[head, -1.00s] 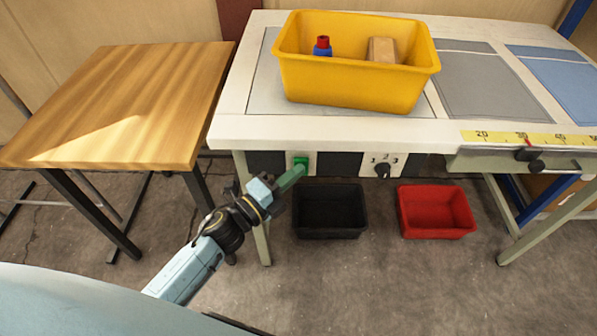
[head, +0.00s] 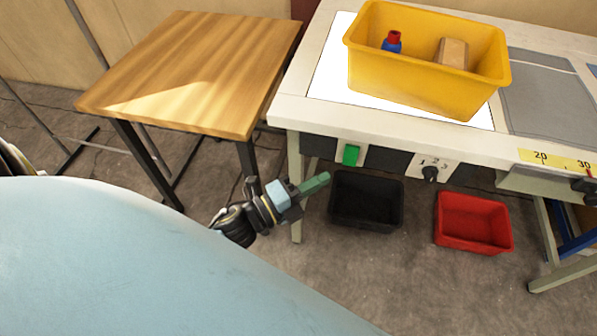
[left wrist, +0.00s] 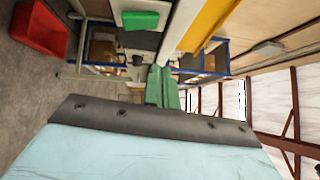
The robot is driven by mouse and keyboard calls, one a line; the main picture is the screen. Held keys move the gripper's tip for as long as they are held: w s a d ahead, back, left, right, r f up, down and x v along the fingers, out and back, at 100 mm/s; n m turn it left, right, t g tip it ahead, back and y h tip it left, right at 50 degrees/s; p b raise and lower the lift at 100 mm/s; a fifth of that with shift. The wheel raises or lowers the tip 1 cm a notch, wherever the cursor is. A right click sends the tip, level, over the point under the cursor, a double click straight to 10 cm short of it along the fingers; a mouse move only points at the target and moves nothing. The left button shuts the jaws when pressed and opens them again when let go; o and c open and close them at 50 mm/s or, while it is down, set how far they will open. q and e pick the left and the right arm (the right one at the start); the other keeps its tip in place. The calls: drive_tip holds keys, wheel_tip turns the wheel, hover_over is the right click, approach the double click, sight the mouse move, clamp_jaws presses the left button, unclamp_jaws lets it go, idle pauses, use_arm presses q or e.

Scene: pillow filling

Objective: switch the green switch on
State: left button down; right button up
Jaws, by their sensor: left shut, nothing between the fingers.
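The green switch (head: 351,155) sits on a pale plate on the front of the workbench, under the tabletop edge. It also shows in the left wrist view (left wrist: 141,20), near the top. My left gripper (head: 326,178), with green fingers, is shut and empty. It is below and left of the switch, apart from it. In the left wrist view its fingers (left wrist: 162,88) point up the picture, with the switch beyond and a little left. The panel under the yellow bin, inside the bench top, is now bright white. My right gripper is not in view.
A rotary knob (head: 430,173) with numbers is right of the switch. A yellow bin (head: 420,85) stands on the bench. A black bin (head: 366,222) and a red bin (head: 473,243) are on the floor below. A wooden table (head: 190,70) stands at left.

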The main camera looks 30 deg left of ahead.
use_arm(q)
drive_tip(key=shift+r+v, duration=0.25)
drive_tip(key=shift+v, duration=0.8)
drive_tip(key=shift+r+v, duration=0.25)
drive_tip(key=shift+v, duration=0.8)
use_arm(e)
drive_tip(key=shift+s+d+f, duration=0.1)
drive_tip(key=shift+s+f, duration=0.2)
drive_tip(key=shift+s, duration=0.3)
